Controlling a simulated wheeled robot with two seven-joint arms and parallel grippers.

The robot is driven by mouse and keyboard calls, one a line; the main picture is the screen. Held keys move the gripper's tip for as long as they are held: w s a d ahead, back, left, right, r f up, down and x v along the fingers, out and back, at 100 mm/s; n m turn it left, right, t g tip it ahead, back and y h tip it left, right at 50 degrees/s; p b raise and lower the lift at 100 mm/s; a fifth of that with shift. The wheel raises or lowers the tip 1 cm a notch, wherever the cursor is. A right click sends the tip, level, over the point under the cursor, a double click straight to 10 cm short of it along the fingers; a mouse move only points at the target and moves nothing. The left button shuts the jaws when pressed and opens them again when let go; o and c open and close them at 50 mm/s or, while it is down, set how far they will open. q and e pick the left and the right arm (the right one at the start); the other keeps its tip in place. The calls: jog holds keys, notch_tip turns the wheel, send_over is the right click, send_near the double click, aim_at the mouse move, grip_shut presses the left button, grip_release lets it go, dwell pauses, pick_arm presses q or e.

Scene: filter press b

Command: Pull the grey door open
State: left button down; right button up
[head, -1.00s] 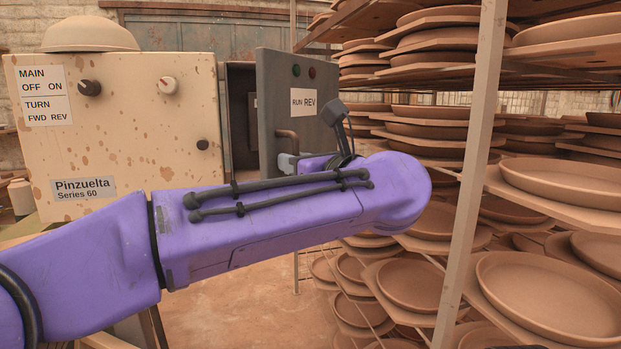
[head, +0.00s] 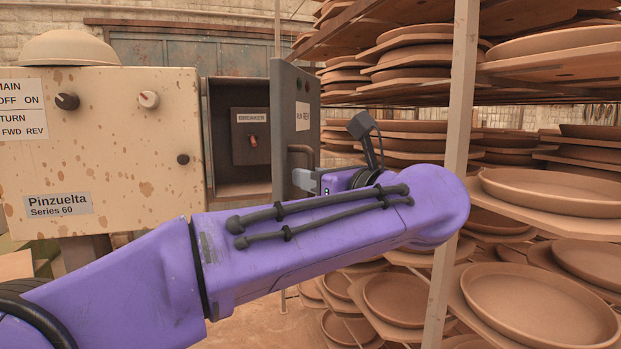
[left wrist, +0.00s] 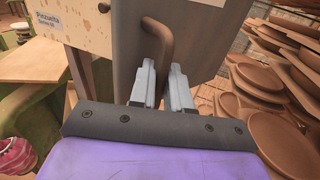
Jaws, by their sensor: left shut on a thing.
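The grey door (head: 283,120) stands swung out from its cabinet (head: 240,188), turned nearly edge-on in the head view. It carries a small label and a brown bent handle (head: 303,152). In the left wrist view the handle (left wrist: 158,42) runs down between the fingers of my left gripper (left wrist: 160,92), with the door (left wrist: 200,35) just behind. My left gripper (head: 303,180) is shut on the handle, its fingers partly hidden by my purple arm in the head view. The opened cabinet shows a dark interior with a small switch box (head: 250,135). My right gripper is not in view.
A cream control box (head: 100,140) marked Pinzuelta stands left of the cabinet. Racks of clay plates (head: 560,190) fill the right side, with an upright post (head: 455,130) close beside my left arm's elbow. Bare floor (head: 275,325) shows below the arm.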

pick_arm(q)
jog(key=c, duration=1.4)
grip_release()
jog(key=shift+r, duration=0.2)
jog(key=shift+o, duration=0.6)
jog(key=shift+f, duration=0.1)
jog(key=b+v, duration=0.2)
jog(key=v, duration=0.5)
jog(key=shift+s+d, duration=0.15)
jog(key=shift+d, duration=0.05)
jog(key=shift+c, duration=0.3)
